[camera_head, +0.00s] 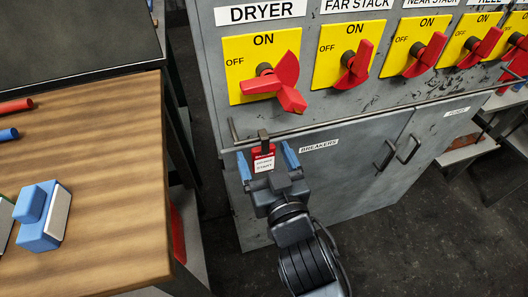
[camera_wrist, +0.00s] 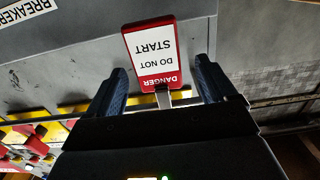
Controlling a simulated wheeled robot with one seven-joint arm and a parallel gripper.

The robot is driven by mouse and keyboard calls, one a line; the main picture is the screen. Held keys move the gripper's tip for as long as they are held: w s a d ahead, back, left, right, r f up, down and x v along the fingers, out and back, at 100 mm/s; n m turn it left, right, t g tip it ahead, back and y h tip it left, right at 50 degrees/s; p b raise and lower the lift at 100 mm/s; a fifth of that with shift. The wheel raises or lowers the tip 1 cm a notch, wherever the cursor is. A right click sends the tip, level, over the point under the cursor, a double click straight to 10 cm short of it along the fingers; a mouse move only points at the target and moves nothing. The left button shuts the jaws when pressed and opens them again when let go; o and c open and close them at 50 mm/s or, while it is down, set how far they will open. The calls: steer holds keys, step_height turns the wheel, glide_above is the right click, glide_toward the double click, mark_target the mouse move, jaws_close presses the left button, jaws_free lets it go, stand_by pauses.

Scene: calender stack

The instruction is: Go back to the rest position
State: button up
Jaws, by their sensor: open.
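My gripper (camera_head: 267,160) is open in front of the grey cabinet, with its blue fingers spread on either side of a red and white tag (camera_head: 263,159). The tag hangs by a dark hook at the thin rail under the switch panel. In the wrist view the tag (camera_wrist: 153,50) reads "DANGER DO NOT START", upside down, between the fingertips of my gripper (camera_wrist: 160,70). Gaps show between the tag and both fingers.
The yellow dryer switch plate (camera_head: 245,55) with its red handle is just above my gripper, and several similar switches continue right. The cabinet doors (camera_head: 345,180) are below. A wooden table (camera_head: 110,150) at left holds a blue and white block (camera_head: 42,215). Dark floor is at lower right.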

steer(key=v, duration=0.6)
steer(key=shift+s, duration=0.2)
steer(key=shift+d, duration=0.1)
steer(key=s+d+f+m+g+h, duration=0.1)
steer(key=s+d, duration=0.4)
steer(key=s, duration=0.3)
steer(key=s+d+f+m+h, duration=0.2)
steer(key=s+d, duration=0.3)
steer(key=s, duration=0.4)
steer(key=s+d+r+h, duration=0.1)
steer(key=s+d+r, duration=0.2)
steer(key=s, duration=0.3)
steer(key=s+d+r+g+h, duration=0.1)
steer(key=s+d+r, duration=0.2)
steer(key=s+d, duration=0.2)
steer(key=shift+s+d, duration=0.35)
steer(key=shift+s, duration=0.75)
